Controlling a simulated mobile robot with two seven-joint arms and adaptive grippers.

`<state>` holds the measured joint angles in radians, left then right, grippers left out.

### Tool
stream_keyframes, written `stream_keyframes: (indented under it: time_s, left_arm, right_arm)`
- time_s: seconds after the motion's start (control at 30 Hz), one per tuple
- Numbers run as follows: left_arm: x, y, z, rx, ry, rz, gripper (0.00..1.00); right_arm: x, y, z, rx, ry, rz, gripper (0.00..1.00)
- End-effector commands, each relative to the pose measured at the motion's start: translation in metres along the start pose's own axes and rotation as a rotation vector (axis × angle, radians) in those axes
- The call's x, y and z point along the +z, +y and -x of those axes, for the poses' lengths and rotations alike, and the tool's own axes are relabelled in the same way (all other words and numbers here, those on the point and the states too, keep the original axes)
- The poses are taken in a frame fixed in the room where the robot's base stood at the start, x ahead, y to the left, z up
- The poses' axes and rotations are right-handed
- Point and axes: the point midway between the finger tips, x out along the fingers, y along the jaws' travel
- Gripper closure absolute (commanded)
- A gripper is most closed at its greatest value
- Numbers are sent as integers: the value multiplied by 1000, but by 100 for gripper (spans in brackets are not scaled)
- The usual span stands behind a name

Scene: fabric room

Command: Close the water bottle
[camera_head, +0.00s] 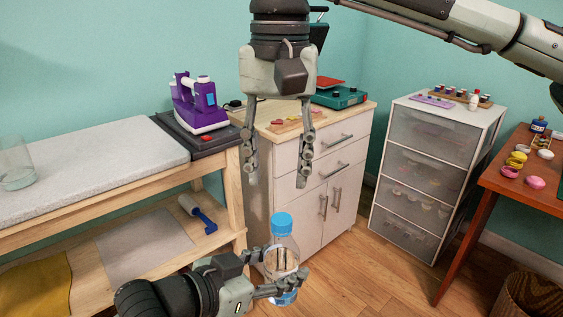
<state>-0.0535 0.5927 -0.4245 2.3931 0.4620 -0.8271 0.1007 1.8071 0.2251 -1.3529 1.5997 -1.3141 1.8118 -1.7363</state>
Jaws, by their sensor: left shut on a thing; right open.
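A clear plastic water bottle (283,245) stands upright in the lower middle of the head view. A blue cap (282,223) sits at its top; I cannot tell how tightly it is seated. My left gripper (283,284) is shut on the lower part of the bottle and holds it in front of the cabinet, above the floor. My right gripper (278,170) points down above the bottle and slightly left of it. Its two fingers are spread wide with nothing between them. It is apart from the cap.
A wooden bench (120,202) with a grey pad (90,168) and purple machine (199,104) stands left. A white cabinet (315,185) is behind the bottle. A drawer unit (425,170) and brown table (505,185) stand right. Open wooden floor (370,275) lies right of the bottle.

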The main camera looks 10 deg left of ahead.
Motion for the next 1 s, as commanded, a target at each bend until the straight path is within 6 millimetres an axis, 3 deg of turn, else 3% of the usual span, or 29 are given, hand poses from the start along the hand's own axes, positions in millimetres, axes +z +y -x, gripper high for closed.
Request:
stream_keyframes:
  time_s: [0.47,1.0]
  left_arm:
    - [-1,0,0,0,3,-1,100]
    - [-1,0,0,0,3,-1,100]
  right_arm:
    - [-3,5,-4,21,10,18,56]
    - [-3,6,-74,21,9,18,56]
